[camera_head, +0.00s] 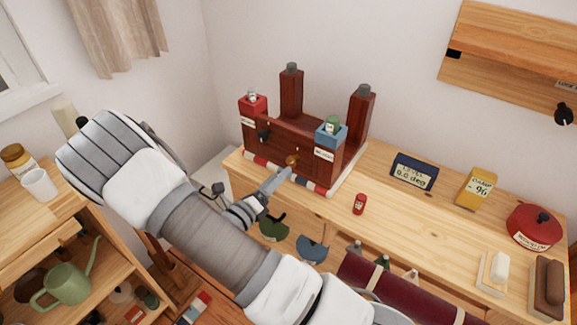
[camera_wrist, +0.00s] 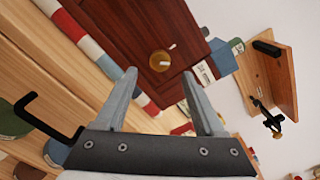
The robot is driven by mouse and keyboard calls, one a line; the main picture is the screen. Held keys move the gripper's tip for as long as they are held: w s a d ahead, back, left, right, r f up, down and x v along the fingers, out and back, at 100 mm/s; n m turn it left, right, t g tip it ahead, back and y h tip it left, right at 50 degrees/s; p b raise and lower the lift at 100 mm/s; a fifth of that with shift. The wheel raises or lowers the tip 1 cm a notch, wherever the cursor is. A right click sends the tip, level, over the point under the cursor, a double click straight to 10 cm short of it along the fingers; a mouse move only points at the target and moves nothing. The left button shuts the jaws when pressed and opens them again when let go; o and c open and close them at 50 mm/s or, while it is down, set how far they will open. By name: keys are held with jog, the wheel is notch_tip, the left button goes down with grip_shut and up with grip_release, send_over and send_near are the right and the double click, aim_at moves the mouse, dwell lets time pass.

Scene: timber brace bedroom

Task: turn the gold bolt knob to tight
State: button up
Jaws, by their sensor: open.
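The gold bolt knob (camera_head: 291,160) is a small round knob on the front of the dark red timber frame (camera_head: 272,143), near its lower right. In the wrist view the gold knob (camera_wrist: 160,61) sits on the red-brown board, ahead of the fingers, with a small pale mark beside it. My gripper (camera_head: 284,176) points at the frame from the front left, just below the knob. In the wrist view my gripper (camera_wrist: 162,78) is open, its two grey fingers apart, with the knob beyond and between them. I see no contact with the knob.
The frame stands on a base with a striped edge (camera_head: 260,162) on a wooden desk (camera_head: 400,213). A red block and a blue block (camera_head: 331,134) flank the board. A level display (camera_head: 413,171), yellow gauge (camera_head: 477,188) and small red bottle (camera_head: 360,204) stand to the right.

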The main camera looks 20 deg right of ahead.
aim_at(290, 163)
jog(key=x, duration=0.6)
jog(key=shift+a, duration=0.1)
grip_shut()
